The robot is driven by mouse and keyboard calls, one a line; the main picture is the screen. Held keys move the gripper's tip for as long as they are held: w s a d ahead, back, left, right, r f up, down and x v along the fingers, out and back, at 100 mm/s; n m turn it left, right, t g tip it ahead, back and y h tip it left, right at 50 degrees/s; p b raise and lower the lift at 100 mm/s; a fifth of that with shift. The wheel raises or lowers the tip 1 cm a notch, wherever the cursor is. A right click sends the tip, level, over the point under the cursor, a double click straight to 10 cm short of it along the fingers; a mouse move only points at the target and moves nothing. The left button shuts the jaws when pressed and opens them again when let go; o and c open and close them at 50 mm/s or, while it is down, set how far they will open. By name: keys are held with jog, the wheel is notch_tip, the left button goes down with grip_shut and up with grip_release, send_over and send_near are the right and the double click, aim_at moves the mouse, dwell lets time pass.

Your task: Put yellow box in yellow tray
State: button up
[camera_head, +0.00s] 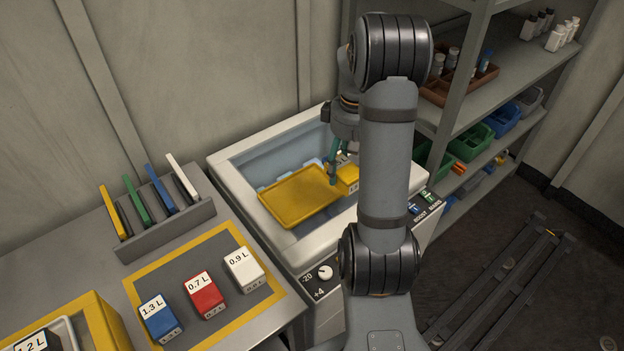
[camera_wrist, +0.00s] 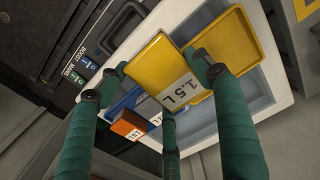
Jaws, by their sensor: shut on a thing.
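The yellow box (camera_head: 347,176) is in my gripper (camera_head: 338,163), over the right part of the open white chest. In the wrist view my gripper (camera_wrist: 148,78) is shut on the yellow box (camera_wrist: 158,62), whose white label reads 1.5 L. Its green fingers are around the box. The yellow tray (camera_head: 298,196) is in the chest opening, just left of the box in the head view. The tray (camera_wrist: 228,52) shows partly behind the box in the wrist view, and its visible floor is empty. I cannot tell whether box and tray touch.
The white chest's rim (camera_head: 238,182) surrounds the tray. An orange box (camera_wrist: 130,124) sits near a blue item (camera_wrist: 152,108) low in the wrist view. Blue (camera_head: 160,318), red (camera_head: 205,294) and white (camera_head: 244,270) boxes stand on the left counter. A shelf rack (camera_head: 470,110) stands right.

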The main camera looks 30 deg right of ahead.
jog(key=w+a+f+p, duration=0.1)
jog(key=w+f, duration=0.1)
jog(key=w, duration=0.1)
jog(key=w+a+f+p, duration=0.1)
jog(key=w+f, duration=0.1)
jog(key=w, duration=0.1)
jog(key=w+a+f, duration=0.1)
jog(key=w, duration=0.2)
jog(key=shift+w+f+p, duration=0.2)
jog(key=shift+f+p, duration=0.2)
jog(key=shift+w+f, duration=0.15)
jog(key=shift+f, duration=0.05)
jog(key=shift+f+p, duration=0.6)
jog(key=shift+f, duration=1.35)
jog(key=shift+f, duration=0.15)
jog(key=o, duration=1.3)
jog(key=shift+c, duration=0.2)
